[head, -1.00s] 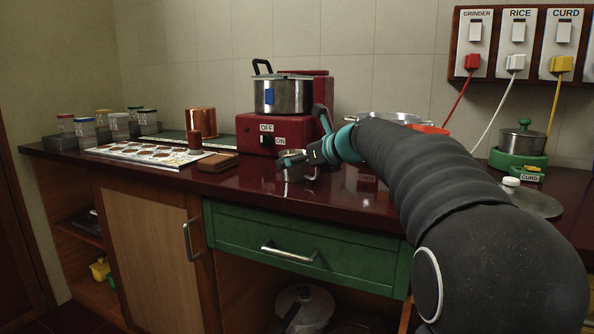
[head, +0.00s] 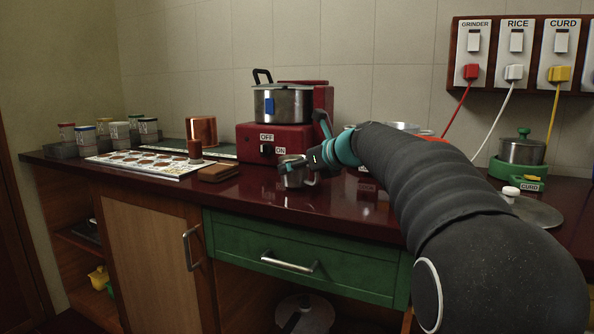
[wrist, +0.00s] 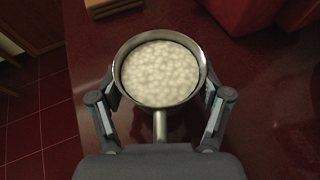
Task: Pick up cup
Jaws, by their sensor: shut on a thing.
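The cup (head: 293,173) is a small shiny metal vessel with a handle, near the front of the dark red counter. In the wrist view the cup (wrist: 161,74) is seen from above, filled with a pale, lumpy white content, its handle pointing toward my wrist. My gripper (head: 291,168) is at the cup in the head view. In the wrist view its two fingers (wrist: 160,108) lie on either side of the cup and are shut on it. The cup looks upright. Whether its base touches the counter is hard to tell.
A red stove unit (head: 272,141) with a steel pot (head: 283,102) stands behind the cup. A brown wooden block (head: 217,172), a patterned tray (head: 150,164) and a copper pot (head: 202,130) are to the left. A metal lid (head: 537,211) lies at right. The counter's front edge is close.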

